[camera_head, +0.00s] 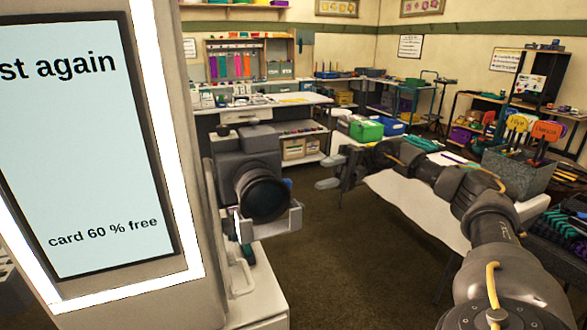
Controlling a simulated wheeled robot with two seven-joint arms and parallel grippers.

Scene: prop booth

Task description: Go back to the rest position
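My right gripper (331,172) shows in the head view, right of the middle. Its two grey fingertips point left and stand apart, with nothing between them. My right arm reaches in from the lower right corner. The fingers are in the air above the floor, to the right of the booth's dark camera (262,185); a gap shows between them in the picture. My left gripper is not in the view.
The booth's lit screen (75,150) fills the left side. A white-topped table (400,195) stands under my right arm, with a grey bin of paddle props (520,172) on it. Brown carpet (345,270) is clear between booth and table. Workbenches line the back wall.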

